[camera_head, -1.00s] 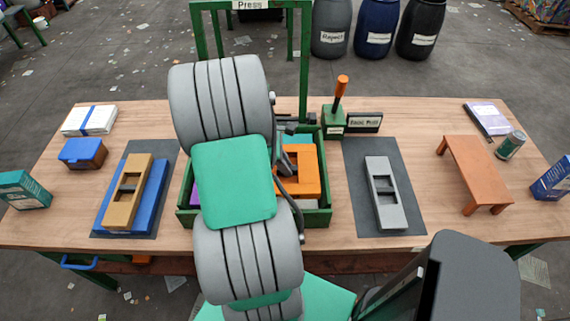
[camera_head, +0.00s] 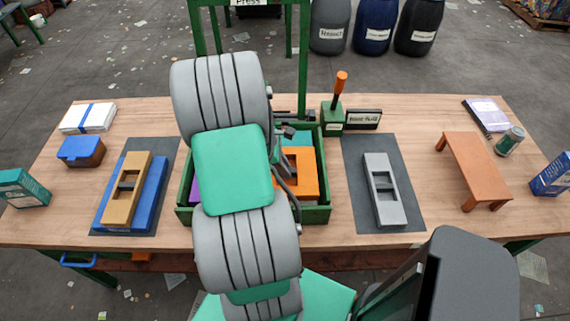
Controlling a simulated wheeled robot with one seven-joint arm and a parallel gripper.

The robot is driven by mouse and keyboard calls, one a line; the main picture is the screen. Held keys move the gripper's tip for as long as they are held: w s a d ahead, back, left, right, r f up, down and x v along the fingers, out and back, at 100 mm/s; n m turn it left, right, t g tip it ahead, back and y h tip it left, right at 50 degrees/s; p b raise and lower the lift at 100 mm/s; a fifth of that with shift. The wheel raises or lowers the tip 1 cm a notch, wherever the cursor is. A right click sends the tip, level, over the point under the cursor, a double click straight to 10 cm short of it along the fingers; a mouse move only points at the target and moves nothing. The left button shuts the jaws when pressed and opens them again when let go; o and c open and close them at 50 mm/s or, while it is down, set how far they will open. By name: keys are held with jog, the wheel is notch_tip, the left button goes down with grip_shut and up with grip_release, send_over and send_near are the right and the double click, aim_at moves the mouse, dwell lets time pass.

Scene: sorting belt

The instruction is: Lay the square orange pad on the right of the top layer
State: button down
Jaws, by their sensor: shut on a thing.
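The square orange pad (camera_head: 306,184) shows in the right part of the green-walled crate (camera_head: 317,215); its left side is hidden behind my arm. My gripper (camera_head: 284,158) shows only in part, as dark pieces beside my arm at the pad's left; its fingertips are hidden. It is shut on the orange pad. Whether the pad rests on the layer below or hangs just above it, I cannot tell. A teal piece (camera_head: 299,138) shows behind the pad and a purple piece (camera_head: 195,190) at the crate's left.
A gold block (camera_head: 124,205) lies on a blue block (camera_head: 155,195) on the left mat. A grey block (camera_head: 385,205) lies on the right mat (camera_head: 358,160). The green press frame (camera_head: 304,60) rises behind the crate. An orange-handled lever (camera_head: 339,90) stands behind right.

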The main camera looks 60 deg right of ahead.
jog(key=shift+f, duration=0.65)
jog(key=shift+f, duration=0.1)
jog(key=shift+f+b, duration=0.4)
jog(key=shift+f, duration=0.25)
jog(key=c, duration=1.2)
grip_release()
jog(key=shift+r, duration=0.1)
jog(key=v, duration=0.7)
jog(key=shift+w+r, duration=0.15)
jog(key=shift+r, duration=0.15)
